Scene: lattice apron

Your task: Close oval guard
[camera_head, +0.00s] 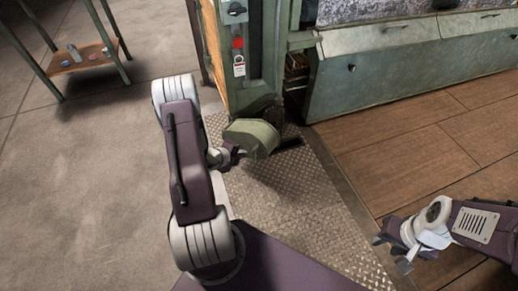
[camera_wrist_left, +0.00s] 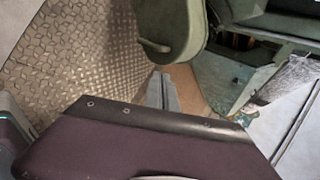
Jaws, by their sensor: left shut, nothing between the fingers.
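The oval guard (camera_head: 254,136) is a green rounded cover low at the corner of the green machine. It also shows in the left wrist view (camera_wrist_left: 168,25), at the top, with a small pale handle (camera_wrist_left: 155,46) on its lower edge. My left gripper (camera_head: 238,153) is just left of the guard, shut and empty. Its fingertips show in the left wrist view (camera_wrist_left: 163,90), below the handle and apart from it in the picture. Whether they touch the guard elsewhere I cannot tell. My right gripper (camera_head: 391,254) is open and empty over the floor at lower right.
The green machine's post (camera_head: 262,60) bears a red part and a padlock-like tag (camera_head: 239,66). A long green front panel (camera_head: 400,75) runs right. Diamond-plate floor (camera_head: 290,205) lies beneath the guard. A small shelf stand (camera_head: 82,60) stands at upper left.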

